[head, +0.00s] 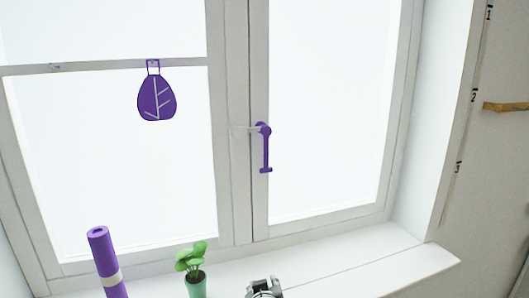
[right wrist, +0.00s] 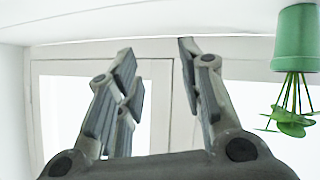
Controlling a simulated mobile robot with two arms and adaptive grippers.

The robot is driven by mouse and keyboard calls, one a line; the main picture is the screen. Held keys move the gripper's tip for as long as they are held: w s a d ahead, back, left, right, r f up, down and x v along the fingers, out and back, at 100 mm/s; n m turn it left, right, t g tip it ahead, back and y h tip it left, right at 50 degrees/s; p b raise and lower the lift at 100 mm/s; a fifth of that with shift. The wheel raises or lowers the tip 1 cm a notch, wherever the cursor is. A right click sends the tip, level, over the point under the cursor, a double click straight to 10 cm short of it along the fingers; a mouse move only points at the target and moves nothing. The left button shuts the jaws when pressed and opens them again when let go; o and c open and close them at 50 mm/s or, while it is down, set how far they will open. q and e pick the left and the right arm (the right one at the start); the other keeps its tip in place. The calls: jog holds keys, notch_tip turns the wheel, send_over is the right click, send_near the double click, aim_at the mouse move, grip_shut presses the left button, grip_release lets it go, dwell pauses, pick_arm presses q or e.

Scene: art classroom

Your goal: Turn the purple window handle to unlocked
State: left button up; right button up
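The purple window handle (head: 266,148) sits on the window's middle upright. Its grip hangs straight down from a round pivot, and a pale short bar shows left of the pivot. Nothing touches it. My right gripper (head: 263,287) shows only in part at the bottom edge of the head view, below the handle and apart from it. In the right wrist view, the right gripper (right wrist: 156,75) has its fingers spread with nothing between them. The handle does not show in that view. My left gripper is out of view.
A potted plant (head: 196,275) stands on the sill left of my right gripper; it shows upside down in the right wrist view (right wrist: 298,45). A purple roll (head: 105,262) stands further left. A purple leaf ornament (head: 156,97) hangs on the left pane. The right sill (head: 385,268) is clear.

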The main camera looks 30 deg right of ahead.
jog(key=w+d+r+m+t+h, duration=0.15)
jog(key=w+r, duration=0.25)
jog(key=r, duration=0.4)
jog(key=w+d+r+m+t+h, duration=0.1)
jog(key=w+r+m+h, duration=0.1)
jog(key=w+r, duration=0.35)
jog(key=m+h, duration=0.3)
jog(key=h, duration=0.1)
send_near(265, 153)
jog(key=shift+n+y, duration=0.25)
jog(key=p+x, duration=0.1)
jog(key=x, duration=0.2)
jog(key=p+x, duration=0.2)
jog(key=x, duration=0.1)
jog(key=p+x, duration=0.1)
jog(key=x, duration=0.2)
jog(key=shift+d+r, duration=0.3)
jog(key=shift+r, duration=0.05)
jog(key=shift+w+d+f+p, duration=0.15)
jog(key=shift+w+d+p, duration=0.35)
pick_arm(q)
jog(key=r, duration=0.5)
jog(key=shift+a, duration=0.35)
pick_arm(e)
grip_shut()
